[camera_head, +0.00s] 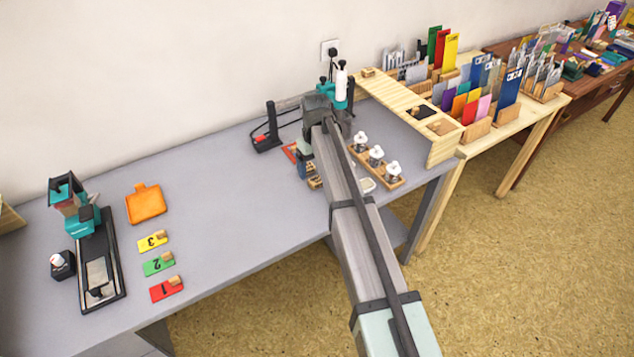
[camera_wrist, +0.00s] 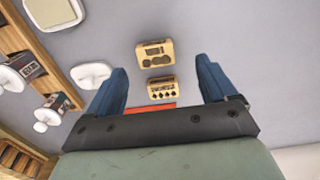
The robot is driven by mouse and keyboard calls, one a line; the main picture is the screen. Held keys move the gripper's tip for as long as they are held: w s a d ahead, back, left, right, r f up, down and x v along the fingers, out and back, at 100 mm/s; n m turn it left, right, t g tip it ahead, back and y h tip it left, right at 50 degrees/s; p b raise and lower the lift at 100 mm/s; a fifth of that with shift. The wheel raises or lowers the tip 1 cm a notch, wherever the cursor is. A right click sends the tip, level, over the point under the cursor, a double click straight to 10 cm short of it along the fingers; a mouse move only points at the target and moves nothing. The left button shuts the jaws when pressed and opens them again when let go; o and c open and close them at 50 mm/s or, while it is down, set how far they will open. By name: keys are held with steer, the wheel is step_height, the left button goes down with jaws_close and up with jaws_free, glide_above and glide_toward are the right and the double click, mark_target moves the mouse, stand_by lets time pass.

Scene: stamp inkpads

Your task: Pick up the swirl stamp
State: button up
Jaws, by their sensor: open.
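Two small tan wooden stamp blocks lie on the grey table between and just ahead of my fingers in the wrist view. One block (camera_wrist: 155,54) has dark rounded marks; the other block (camera_wrist: 161,88) has a row of dark marks. I cannot tell for sure which is the swirl stamp. My gripper (camera_wrist: 160,66) is open, with its two blue fingers apart on either side of the blocks and nothing held. In the head view the blocks show small (camera_head: 314,182) below my gripper (camera_head: 304,160), partly hidden by my arm.
A red-orange item (camera_wrist: 150,107) lies close to the gripper palm. A white-topped pad (camera_wrist: 90,75) is left of the fingers. A wooden rack (camera_head: 391,180) with white-knobbed items stands to the right. Numbered cards (camera_head: 160,264) lie left; the table's middle is clear.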

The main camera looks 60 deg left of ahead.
mark_target(317, 179)
steer(key=shift+w+f, duration=0.15)
steer(key=shift+f, duration=1.25)
steer(key=shift+w+f, duration=0.15)
steer(key=shift+f, duration=1.2)
steer(key=shift+c, duration=0.2)
steer(key=c, duration=1.1)
steer(key=shift+r, duration=0.1)
step_height(317, 179, up, 10)
steer(key=shift+f, duration=0.1)
